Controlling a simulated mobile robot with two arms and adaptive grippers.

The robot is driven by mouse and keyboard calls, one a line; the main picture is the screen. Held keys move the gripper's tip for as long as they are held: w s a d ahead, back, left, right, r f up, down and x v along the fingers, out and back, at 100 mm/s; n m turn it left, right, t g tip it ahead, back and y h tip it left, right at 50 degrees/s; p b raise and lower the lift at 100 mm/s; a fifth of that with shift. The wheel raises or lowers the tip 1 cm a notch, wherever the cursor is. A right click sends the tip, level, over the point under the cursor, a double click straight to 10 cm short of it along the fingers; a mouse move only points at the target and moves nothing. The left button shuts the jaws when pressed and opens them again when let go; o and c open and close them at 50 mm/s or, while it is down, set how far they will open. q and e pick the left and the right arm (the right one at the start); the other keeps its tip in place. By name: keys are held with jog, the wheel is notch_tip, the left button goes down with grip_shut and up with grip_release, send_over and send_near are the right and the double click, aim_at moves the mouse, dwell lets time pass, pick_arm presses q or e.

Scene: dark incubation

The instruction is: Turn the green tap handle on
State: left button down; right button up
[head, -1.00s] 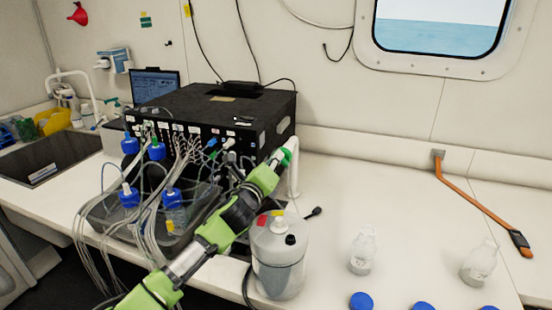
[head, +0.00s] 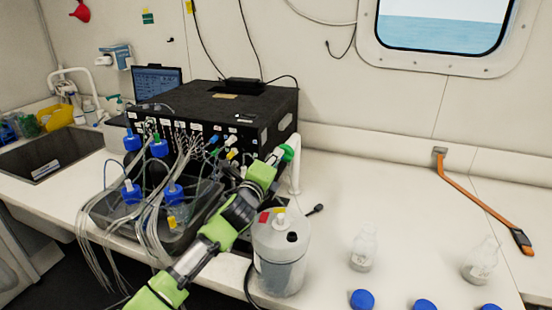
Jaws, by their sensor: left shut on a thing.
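The green tap handle (head: 288,152) sits on top of a white upright pipe (head: 294,172) at the right front corner of the black box. My left gripper (head: 279,157) reaches up to it from the lower left and is shut on the handle. The gripper hides part of the handle and its mount. My right gripper is not in view.
A black instrument box (head: 215,110) with many tubes stands behind my arm. A white canister (head: 280,262) stands just below the gripper. The counter (head: 370,190) right of the pipe is clear.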

pick_arm(q)
jog(key=shift+f, duration=0.1)
jog(key=c, duration=2.1)
grip_release()
jog(key=shift+c, duration=0.2)
jog(key=v, duration=1.2)
